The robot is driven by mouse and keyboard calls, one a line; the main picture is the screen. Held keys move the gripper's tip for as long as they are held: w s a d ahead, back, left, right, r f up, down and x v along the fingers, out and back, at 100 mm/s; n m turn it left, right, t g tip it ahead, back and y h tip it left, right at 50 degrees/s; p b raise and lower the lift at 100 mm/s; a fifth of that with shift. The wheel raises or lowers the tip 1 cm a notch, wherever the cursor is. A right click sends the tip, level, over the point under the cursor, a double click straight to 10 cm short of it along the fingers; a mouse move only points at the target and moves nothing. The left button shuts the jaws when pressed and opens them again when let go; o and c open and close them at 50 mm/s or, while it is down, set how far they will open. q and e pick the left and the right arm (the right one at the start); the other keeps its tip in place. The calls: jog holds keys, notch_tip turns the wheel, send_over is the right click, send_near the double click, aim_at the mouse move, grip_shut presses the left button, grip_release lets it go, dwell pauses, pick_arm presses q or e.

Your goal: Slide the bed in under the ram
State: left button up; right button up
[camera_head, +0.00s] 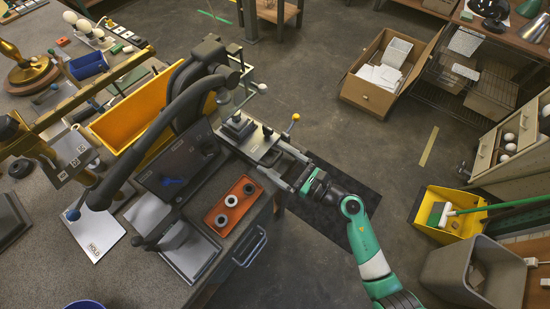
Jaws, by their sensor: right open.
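The bed looks like the pale metal plate (265,150) at the bench's right edge, sticking out past it. A stepped grey block (237,124) sits on its back left part, and a lever with a yellow knob (294,118) stands at its right. The black press frame (185,95) rises to the left of the bed; a short grey upright part, possibly the ram (224,98), is close above the block. My right gripper (297,180) is open at the bed's front right end, near its rails; whether it touches is unclear. My left gripper is out of view.
An orange tray with rings (222,217) lies in front of the bed. A yellow bin (125,115) stands behind the press. Open floor with a dark mat (335,218) is at the right.

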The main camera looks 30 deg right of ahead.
pick_arm(q)
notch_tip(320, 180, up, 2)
jog(key=shift+p, duration=0.9)
pick_arm(e)
jog(key=v, duration=1.1)
jog(key=shift+s, duration=0.1)
